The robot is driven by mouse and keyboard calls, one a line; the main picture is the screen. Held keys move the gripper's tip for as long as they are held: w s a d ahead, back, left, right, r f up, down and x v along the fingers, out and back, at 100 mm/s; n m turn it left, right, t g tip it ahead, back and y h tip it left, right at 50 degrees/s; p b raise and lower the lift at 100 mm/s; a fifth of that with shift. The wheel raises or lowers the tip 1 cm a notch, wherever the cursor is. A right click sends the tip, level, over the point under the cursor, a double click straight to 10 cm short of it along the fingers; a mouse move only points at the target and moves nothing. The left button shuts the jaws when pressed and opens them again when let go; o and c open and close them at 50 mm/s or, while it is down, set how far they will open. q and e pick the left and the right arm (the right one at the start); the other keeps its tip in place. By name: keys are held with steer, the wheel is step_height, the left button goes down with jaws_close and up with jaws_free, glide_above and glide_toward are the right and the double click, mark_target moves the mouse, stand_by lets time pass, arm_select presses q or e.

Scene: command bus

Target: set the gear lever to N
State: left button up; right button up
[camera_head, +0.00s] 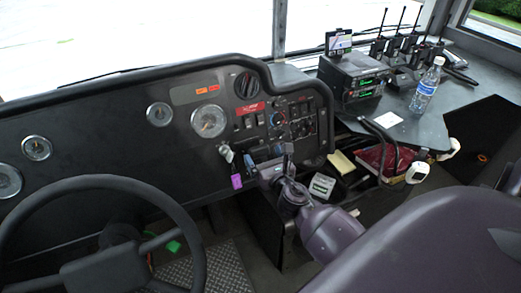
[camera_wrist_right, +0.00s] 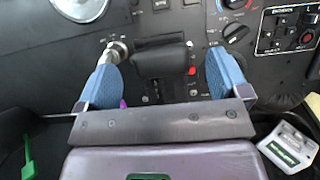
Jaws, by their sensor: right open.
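The gear lever has a black handle (camera_wrist_right: 160,62) with a red button on its right end, in the middle of the right wrist view. It stands out from the dark dashboard panel above a slot whose markings are too small to read. My right gripper (camera_wrist_right: 165,75) is open, with one blue finger on each side of the handle and gaps between. In the head view my right gripper (camera_head: 266,162) is at the lower dashboard and largely hides the lever. The lever's set position cannot be read. My left gripper is not in view.
A silver ignition key (camera_head: 226,153) with a purple tag (camera_head: 237,181) is close to the left finger. The steering wheel (camera_head: 106,266) is at lower left. A white boxed device (camera_head: 322,185) lies right of my gripper. A radio (camera_head: 352,79) and bottle (camera_head: 428,87) stand farther right.

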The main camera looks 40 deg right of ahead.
steer(key=v, duration=0.7)
stand_by(0.5)
